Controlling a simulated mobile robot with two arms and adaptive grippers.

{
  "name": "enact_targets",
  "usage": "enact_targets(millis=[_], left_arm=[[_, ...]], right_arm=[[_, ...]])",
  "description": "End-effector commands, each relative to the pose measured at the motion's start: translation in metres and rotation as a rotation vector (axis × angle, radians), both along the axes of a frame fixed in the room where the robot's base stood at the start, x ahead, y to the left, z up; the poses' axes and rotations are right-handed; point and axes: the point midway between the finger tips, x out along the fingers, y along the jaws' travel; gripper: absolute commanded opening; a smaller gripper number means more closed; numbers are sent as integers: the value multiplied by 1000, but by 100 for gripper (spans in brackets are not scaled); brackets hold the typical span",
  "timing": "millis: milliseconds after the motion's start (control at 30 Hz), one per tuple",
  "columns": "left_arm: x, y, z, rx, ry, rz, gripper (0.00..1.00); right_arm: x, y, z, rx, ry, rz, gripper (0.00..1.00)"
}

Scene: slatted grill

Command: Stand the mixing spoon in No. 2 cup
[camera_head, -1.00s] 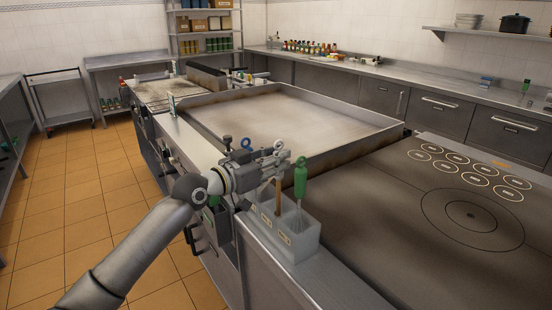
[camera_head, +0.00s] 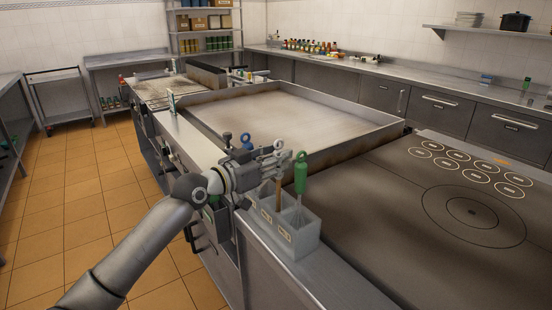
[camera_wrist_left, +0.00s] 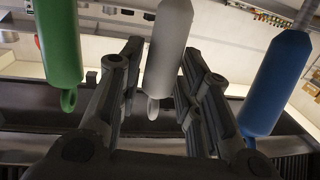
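My left gripper (camera_head: 272,162) is at the grey holder (camera_head: 305,240) on the front ledge. In the left wrist view its fingers (camera_wrist_left: 158,75) are apart, on either side of a pale grey handle (camera_wrist_left: 168,50), with narrow gaps showing. That handle's ringed end (camera_head: 279,144) shows above the fingers in the head view. A green handle (camera_head: 301,173) stands on the right and a blue-ringed handle (camera_head: 246,139) on the left. A brown shaft (camera_head: 278,192) rises from the holder. Cup labels are too small to read surely. Tool heads are hidden, so I cannot tell which is the mixing spoon. My right gripper is out of view.
A raised-rim griddle (camera_head: 280,115) lies behind the holder. A dark flat cooktop (camera_head: 400,230) with ring marks is on the right. The steel ledge (camera_head: 335,285) in front of the holder is clear.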

Motion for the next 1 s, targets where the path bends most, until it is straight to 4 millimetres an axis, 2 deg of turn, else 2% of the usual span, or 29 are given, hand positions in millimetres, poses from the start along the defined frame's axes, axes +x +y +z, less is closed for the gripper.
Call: enact_targets(millis=[67,500,667,1000], left_arm=[[0,0,0,0,0,0,47],[-5,5,0,0,0,0,47],[-20,21,0,3,0,1,47],[-66,68,2,4,1,1,47]], right_arm=[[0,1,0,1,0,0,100],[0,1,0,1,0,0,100],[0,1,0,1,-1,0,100],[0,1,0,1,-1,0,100]])
